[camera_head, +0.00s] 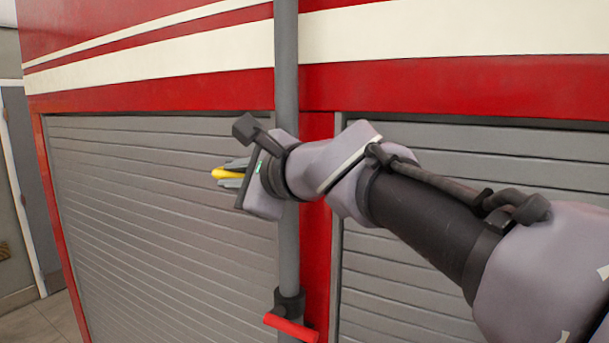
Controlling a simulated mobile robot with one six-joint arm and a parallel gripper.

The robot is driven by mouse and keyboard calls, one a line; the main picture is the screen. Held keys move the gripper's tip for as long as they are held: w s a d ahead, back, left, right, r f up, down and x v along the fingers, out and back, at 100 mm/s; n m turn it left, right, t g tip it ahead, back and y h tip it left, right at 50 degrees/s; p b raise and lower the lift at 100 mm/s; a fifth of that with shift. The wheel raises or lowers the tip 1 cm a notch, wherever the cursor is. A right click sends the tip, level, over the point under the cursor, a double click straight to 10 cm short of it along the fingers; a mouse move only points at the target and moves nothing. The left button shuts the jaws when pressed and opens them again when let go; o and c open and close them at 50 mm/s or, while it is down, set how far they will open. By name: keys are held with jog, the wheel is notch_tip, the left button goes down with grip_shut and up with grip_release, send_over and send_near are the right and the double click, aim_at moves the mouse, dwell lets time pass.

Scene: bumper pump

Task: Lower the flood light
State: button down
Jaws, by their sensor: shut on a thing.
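My gripper (232,173) is left of the grey vertical pole (287,70), in front of the left roller shutter. Its grey fingers are shut on a small yellow thing (221,174), mostly hidden by the fingers; I cannot tell what it is part of. My wrist crosses in front of the pole and hides its middle. Low on the pole is a black clamp (289,299) with a red lever (291,327), apart from my gripper. The lever points down to the right. The flood light's lamp head is not in view; the pole runs out of the top of the picture.
The red vehicle side has a white stripe (440,30) and two grey roller shutters, left (150,230) and right (480,155), with a red post (317,260) between them. A wall and tiled floor (48,320) show at far left.

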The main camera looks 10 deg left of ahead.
notch_tip(320, 180, down, 18)
jog(key=b, duration=1.7)
jog(key=shift+f, duration=0.3)
jog(key=c, duration=1.7)
grip_release()
jog(key=shift+w, duration=0.1)
jog(key=shift+a+r, duration=0.1)
jog(key=shift+r, duration=0.1)
